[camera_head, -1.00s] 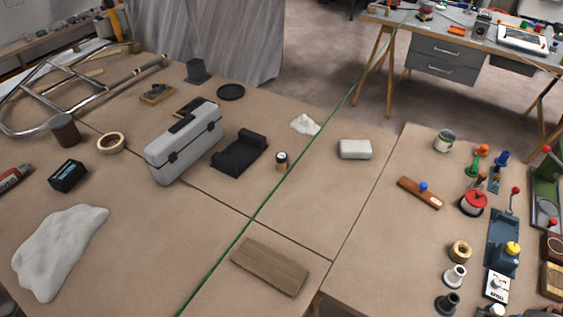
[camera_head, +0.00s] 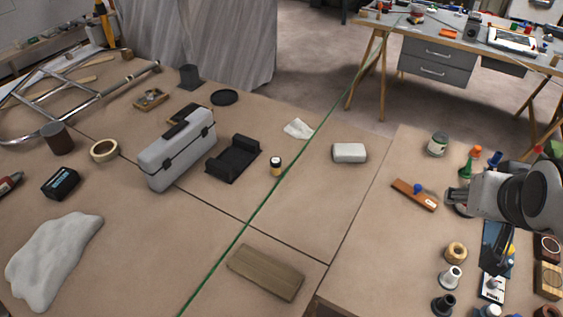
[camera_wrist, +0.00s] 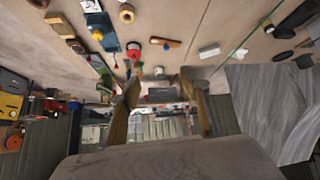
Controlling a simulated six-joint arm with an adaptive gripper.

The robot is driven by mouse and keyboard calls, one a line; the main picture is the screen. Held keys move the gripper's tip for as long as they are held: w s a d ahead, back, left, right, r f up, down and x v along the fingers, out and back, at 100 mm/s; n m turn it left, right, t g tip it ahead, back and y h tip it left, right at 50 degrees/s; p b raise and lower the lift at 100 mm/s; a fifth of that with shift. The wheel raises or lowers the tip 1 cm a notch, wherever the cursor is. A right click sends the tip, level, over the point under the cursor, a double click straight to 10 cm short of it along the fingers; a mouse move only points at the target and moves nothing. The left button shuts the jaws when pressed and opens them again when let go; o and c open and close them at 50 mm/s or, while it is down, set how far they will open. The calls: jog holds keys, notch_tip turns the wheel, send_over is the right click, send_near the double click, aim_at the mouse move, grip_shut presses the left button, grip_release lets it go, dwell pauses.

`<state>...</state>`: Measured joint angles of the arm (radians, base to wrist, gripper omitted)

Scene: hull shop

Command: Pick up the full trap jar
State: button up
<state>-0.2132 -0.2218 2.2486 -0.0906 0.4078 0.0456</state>
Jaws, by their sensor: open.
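My gripper (camera_head: 452,198) shows at the right in the head view, above the right-hand bench part and just right of the wooden strip with a blue knob. In the wrist view its two fingers (camera_wrist: 160,98) are spread with nothing between them. A grey-green jar or tin (camera_head: 437,144) stands upright beyond the gripper, apart from it. A small dark-lidded jar with a pale label (camera_head: 276,166) stands beside the green line, far left of the gripper. I cannot tell which is the full trap jar, nor see their contents.
The wooden strip (camera_head: 414,194), a green peg (camera_head: 466,168) and several small fittings crowd the gripper's surroundings. A white block (camera_head: 349,153), grey toolbox (camera_head: 180,150), black cradle (camera_head: 233,158) and wooden board (camera_head: 265,272) lie further left.

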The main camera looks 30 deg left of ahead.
jog(key=w+a+f+n+t+y, duration=0.15)
jog(key=w+a+f, duration=0.25)
jog(key=w+a, duration=0.7)
jog(key=n+y, duration=0.4)
jog(key=y, duration=0.1)
send_near(278, 164)
jog(key=w+d+r, duration=0.7)
jog(key=w+d, duration=0.1)
jog(key=d, duration=0.2)
jog(key=s+a+f+y, duration=0.1)
jog(key=a+f, duration=0.2)
jog(key=s+a+f+n+y, duration=0.1)
jog(key=a+f, duration=0.2)
jog(key=a, duration=0.1)
jog(key=s+a+f+n+g+y, duration=0.1)
jog(key=a+f, duration=0.2)
jog(key=a, duration=0.1)
jog(key=shift+s, duration=0.4)
jog(key=shift+a, duration=0.15)
jog(key=shift+x, duration=1.2)
jog(key=shift+w+a+f, duration=0.25)
jog(key=shift+a+f, duration=0.2)
jog(key=shift+a, duration=0.15)
jog(key=shift+w+a+f, duration=0.25)
jog(key=shift+a+f, duration=0.2)
jog(key=shift+a, duration=0.2)
jog(key=shift+x, duration=1.05)
